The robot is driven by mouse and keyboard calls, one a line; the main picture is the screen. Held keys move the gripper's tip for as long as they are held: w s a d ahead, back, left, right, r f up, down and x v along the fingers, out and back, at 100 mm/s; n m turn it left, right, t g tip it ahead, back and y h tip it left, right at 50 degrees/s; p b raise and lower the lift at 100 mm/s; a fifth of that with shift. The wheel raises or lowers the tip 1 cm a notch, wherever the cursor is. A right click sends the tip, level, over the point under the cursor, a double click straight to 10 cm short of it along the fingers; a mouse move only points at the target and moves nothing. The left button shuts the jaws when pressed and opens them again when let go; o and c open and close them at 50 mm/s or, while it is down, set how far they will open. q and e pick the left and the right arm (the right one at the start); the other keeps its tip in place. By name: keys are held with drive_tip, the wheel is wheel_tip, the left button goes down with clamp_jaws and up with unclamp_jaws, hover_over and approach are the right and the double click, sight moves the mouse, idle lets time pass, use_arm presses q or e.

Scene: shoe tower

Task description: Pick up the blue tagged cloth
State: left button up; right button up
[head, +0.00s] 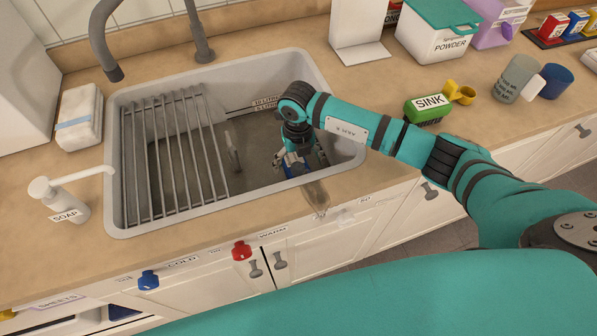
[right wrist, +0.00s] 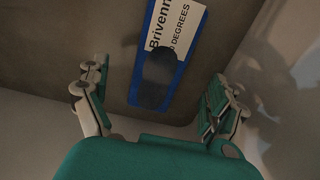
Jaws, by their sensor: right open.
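The blue tagged cloth (right wrist: 142,85) lies on the sink floor, with a white printed tag (right wrist: 176,30) on it. In the right wrist view it sits between the fingers, and a dark rounded patch covers part of it. In the head view only a little blue (head: 291,172) shows around the fingers. My right gripper (head: 299,160) reaches down into the right part of the sink. In the right wrist view its fingers (right wrist: 157,78) are spread on either side of the cloth, apart from it. My left gripper is not in view.
The sink (head: 335,100) has raised walls, with a metal rack (head: 175,160) over its left side and a faucet (head: 105,45) behind. A soap bottle (head: 65,200) and a folded white stack (head: 80,115) stand left. A green SINK block (head: 428,108) lies right.

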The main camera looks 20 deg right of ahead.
sight(298, 170)
wheel_tip(298, 170, down, 4)
drive_tip(key=shift+s+f+p, duration=0.1)
drive_tip(key=shift+f+p, duration=0.15)
drive_tip(key=shift+p, duration=0.05)
drive_tip(key=shift+c, duration=0.2)
drive_tip(key=c, duration=1.4)
